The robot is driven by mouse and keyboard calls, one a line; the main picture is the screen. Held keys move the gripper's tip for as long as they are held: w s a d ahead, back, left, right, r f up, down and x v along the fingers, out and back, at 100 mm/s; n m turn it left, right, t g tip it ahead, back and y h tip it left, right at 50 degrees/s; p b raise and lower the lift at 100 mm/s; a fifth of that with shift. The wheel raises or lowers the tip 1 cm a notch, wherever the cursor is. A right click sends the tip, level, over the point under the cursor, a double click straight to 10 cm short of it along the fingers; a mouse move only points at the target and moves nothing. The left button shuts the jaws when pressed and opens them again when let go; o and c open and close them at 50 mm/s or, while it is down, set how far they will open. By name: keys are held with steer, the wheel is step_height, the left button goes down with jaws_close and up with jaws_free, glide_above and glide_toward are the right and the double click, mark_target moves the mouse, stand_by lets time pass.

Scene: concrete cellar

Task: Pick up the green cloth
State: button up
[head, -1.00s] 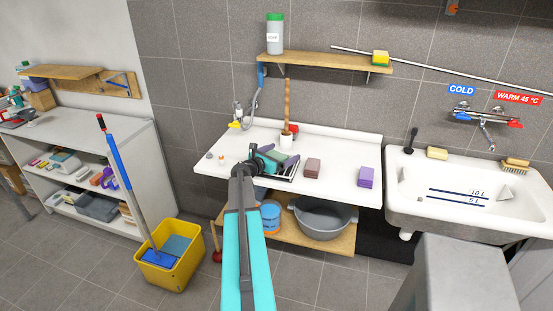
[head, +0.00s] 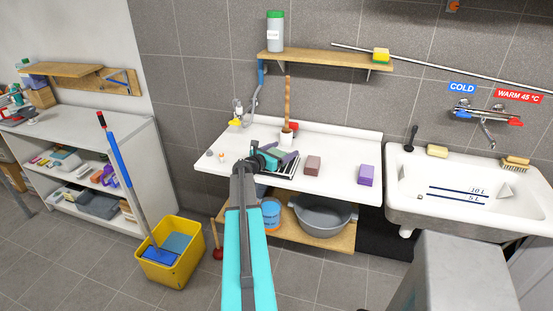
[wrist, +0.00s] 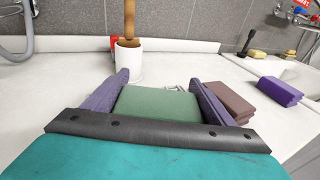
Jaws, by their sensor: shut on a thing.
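The green cloth (wrist: 157,113) is a folded block between the two purple fingers of my gripper (wrist: 162,95) in the wrist view. My gripper is shut on it, with a finger against each side. In the head view, my gripper (head: 280,160) is over the white counter (head: 330,145), beside a dark rack. The cloth is mostly hidden there by my arm and gripper. I cannot tell clearly whether the cloth touches the counter.
A white cup with a wooden handle (head: 287,136) stands just behind my gripper. A sink (head: 460,205) is farther right, and a yellow bucket (head: 170,265) stands on the floor at left.

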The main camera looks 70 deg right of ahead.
steer(key=shift+r, duration=0.15)
steer(key=shift+r+b, duration=0.6)
steer(key=shift+r, duration=0.4)
steer(key=shift+s+a+r+b, duration=0.15)
steer(key=shift+a+r+b, duration=0.25)
steer(key=shift+r, duration=0.2)
steer(key=s+a+b, duration=0.2)
steer(key=a, duration=0.5)
steer(key=s+a+r+b, duration=0.1)
steer(key=s+a+b, duration=0.1)
steer(key=a, duration=0.5)
steer(key=shift+s+r, duration=0.3)
steer(key=shift+s, duration=0.25)
steer(key=shift+a, duration=0.15)
